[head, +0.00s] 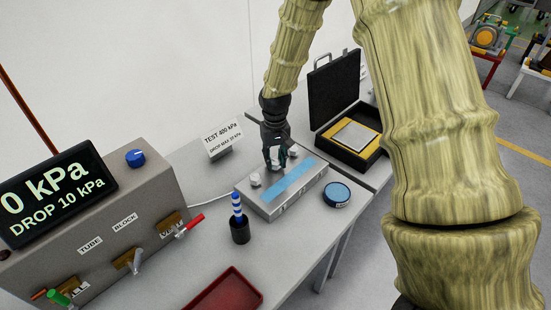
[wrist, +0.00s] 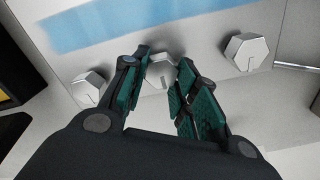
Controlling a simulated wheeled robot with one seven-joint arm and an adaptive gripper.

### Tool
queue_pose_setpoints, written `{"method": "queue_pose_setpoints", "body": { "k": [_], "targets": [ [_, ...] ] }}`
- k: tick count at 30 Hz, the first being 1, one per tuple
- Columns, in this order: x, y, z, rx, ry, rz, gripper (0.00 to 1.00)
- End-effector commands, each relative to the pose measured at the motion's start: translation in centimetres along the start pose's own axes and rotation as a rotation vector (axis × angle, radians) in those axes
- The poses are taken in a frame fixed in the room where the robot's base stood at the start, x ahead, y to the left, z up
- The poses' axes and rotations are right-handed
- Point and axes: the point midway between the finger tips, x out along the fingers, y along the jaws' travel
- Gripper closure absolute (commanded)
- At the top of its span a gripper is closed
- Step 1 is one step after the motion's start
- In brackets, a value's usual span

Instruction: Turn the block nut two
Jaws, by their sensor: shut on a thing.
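The grey metal block (head: 285,200) lies on the bench, with a blue strip on its top and a row of hex nuts. My gripper (head: 275,162) points down onto the middle nut; in the wrist view my gripper (wrist: 162,66) has its green-padded fingers on either side of this nut (wrist: 160,78) and is shut on it. The pads partly hide the nut. A second nut (wrist: 89,90) is to the left and a third nut (wrist: 246,52), with a dark mark on its face, is to the right. Both stand clear of the fingers.
A test console (head: 150,205) at left shows 0 kPa and DROP 10 kPa. A dark cup (head: 240,232) with a blue-striped tool, a blue round tin (head: 337,195) and a red tray (head: 225,292) are near the block. An open black case (head: 340,85) stands behind.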

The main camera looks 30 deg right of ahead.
Motion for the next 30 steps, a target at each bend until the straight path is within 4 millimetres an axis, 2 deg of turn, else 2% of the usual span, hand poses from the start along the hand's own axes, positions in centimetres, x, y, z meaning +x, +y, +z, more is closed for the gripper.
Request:
{"method": "queue_pose_setpoints", "body": {
  "k": [2,3,6,15,19,23,30],
  "targets": [
    [-0.2,0.0,-0.3,0.000,0.007,0.000,0.95],
    [-0.2,0.0,-0.3,0.000,0.006,0.000,0.64],
    [-0.1,0.0,-0.2,0.000,0.005,0.000,0.49],
    [-0.1,0.0,-0.1,-0.001,0.002,0.000,0.49],
    [-0.8,0.0,-0.1,-0.001,0.003,0.000,0.49],
    [-2.2,0.0,-0.1,-0.001,0.004,0.000,0.49],
    [-6.3,0.0,-0.2,-0.001,0.005,0.000,0.49]
  ]
}}
